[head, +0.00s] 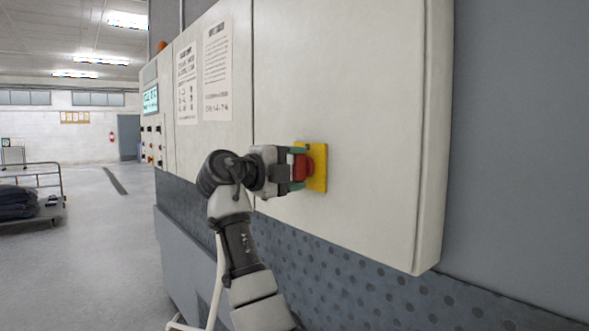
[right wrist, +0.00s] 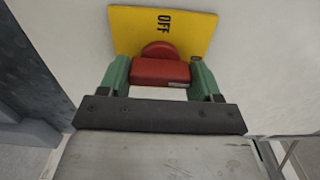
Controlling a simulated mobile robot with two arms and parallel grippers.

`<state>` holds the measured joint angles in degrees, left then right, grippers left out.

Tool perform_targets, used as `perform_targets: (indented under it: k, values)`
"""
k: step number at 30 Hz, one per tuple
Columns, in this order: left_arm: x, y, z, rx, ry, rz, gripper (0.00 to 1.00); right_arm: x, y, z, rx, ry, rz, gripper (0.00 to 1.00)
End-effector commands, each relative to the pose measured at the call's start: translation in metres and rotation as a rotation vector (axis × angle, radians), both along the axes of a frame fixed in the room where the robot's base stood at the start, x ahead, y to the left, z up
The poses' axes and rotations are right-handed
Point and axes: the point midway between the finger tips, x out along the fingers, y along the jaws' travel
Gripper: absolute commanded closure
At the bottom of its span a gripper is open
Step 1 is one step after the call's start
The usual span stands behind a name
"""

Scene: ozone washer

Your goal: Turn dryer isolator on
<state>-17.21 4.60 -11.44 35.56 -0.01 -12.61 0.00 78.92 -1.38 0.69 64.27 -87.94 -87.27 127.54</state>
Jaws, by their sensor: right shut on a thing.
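The dryer isolator is a red rotary handle (head: 309,165) on a yellow plate (head: 319,168), mounted on the white cabinet front. In the right wrist view the red handle (right wrist: 160,72) sits between green fingertips, and the yellow plate (right wrist: 190,27) behind it shows the word OFF. My right gripper (head: 297,168) is at the handle and shut on it, one finger on each side; it also shows in the right wrist view (right wrist: 160,78). Part of the plate is hidden behind the handle and fingers. My left gripper is in neither view.
The white cabinet (head: 345,90) carries printed notices (head: 217,70) and a small screen (head: 151,100) further left. A dotted grey panel (head: 340,265) runs below it. A cart with dark cloth (head: 25,198) stands at the far left. The floor (head: 100,260) between is clear.

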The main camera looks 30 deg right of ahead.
Motion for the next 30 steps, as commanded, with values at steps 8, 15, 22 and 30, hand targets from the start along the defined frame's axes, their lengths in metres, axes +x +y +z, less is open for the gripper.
perform_targets:
  k: [8,15,22,30]
  values:
    - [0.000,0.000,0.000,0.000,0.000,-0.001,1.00,0.000,-0.001,0.001,-0.001,-0.004,0.000,0.22]
    - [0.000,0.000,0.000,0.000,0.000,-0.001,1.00,0.000,0.000,0.000,0.000,-0.002,0.000,0.11]
    - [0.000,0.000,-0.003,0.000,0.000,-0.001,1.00,-0.001,0.010,-0.001,0.000,-0.001,0.001,0.11]
    - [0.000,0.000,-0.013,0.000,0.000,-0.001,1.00,-0.004,0.062,-0.002,-0.001,-0.001,0.003,0.11]
